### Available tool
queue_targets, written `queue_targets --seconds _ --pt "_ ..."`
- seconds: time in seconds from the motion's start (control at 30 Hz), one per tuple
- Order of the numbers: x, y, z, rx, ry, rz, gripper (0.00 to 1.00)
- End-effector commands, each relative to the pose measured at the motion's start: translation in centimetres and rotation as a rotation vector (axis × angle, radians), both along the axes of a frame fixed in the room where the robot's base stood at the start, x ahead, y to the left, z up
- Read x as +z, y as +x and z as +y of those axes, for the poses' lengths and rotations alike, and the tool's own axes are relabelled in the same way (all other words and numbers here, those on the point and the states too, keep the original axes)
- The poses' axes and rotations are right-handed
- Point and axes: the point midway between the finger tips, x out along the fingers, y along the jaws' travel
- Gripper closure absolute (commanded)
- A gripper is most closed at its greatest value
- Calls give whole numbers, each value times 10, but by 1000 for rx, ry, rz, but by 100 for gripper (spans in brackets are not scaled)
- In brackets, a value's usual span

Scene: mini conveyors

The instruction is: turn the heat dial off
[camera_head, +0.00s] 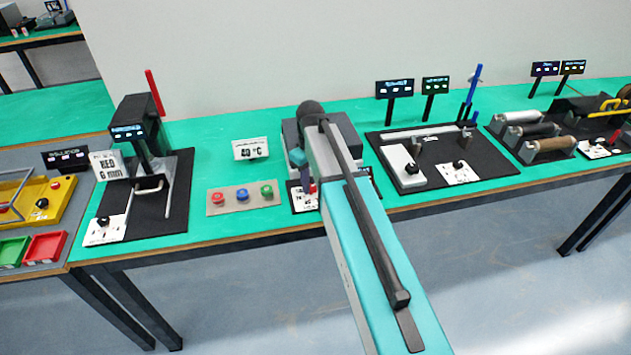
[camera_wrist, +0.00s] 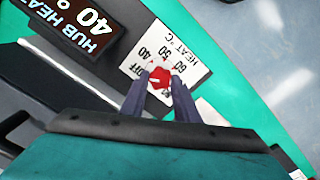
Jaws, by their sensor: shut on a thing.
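The heat dial is a red knob (camera_wrist: 158,78) on a white plate (camera_wrist: 182,50) marked OFF, 40, 50, 60 and HEAT °C, in the wrist view. My gripper (camera_wrist: 159,80) is shut on the red knob, one finger on each side. The knob's pointer is partly covered by the fingers, so its exact setting is hard to tell. A dark display (camera_wrist: 80,25) beside the plate reads HUB HEAT 40. In the head view my arm hides most of this station, and only part of the white plate (camera_head: 302,198) shows.
A card reading 40 °C (camera_head: 257,149) stands behind the station. A board with red, blue and green buttons (camera_head: 243,208) lies to its left. A black base with a white block (camera_head: 402,168) is to the right. The table's front edge is close.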

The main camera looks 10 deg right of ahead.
Motion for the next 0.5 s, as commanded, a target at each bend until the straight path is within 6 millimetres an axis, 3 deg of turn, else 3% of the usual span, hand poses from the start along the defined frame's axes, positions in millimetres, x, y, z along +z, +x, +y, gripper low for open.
queue_targets --seconds 0.5 --pt "0 0 -1 51 -1 -1 94"
